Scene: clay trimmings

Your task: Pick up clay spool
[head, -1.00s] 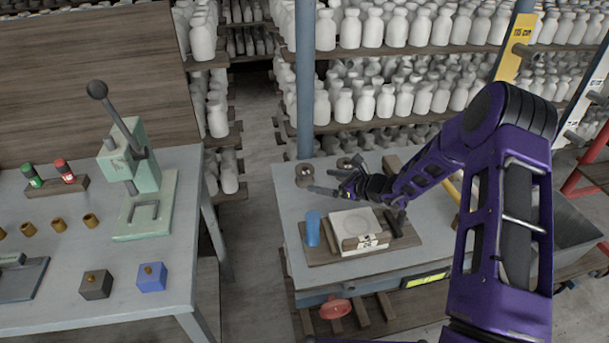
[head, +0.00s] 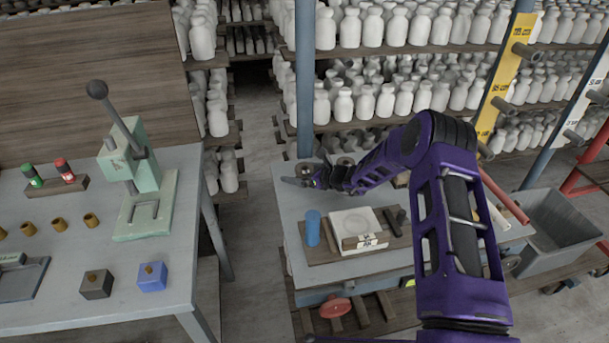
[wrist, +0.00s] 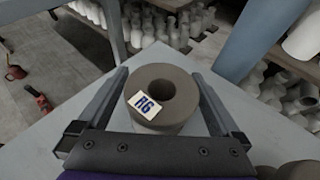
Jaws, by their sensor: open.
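A grey-brown clay spool (wrist: 185,98) with a central hole and a white tag reading "R6" stands upright in the wrist view. My gripper (wrist: 161,76) is open, with one finger on each side of the spool. I cannot tell whether either finger touches it. In the head view my gripper (head: 291,182) is over the far left of the grey table (head: 283,207), and the spool (head: 304,168) shows just behind it, partly covered.
A second spool (wrist: 298,171) is at the lower right of the wrist view. A blue cylinder (head: 312,228) and a pale block (head: 354,221) stand on a wooden board nearer the front. A blue post (head: 304,80) and shelves of white bottles rise behind.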

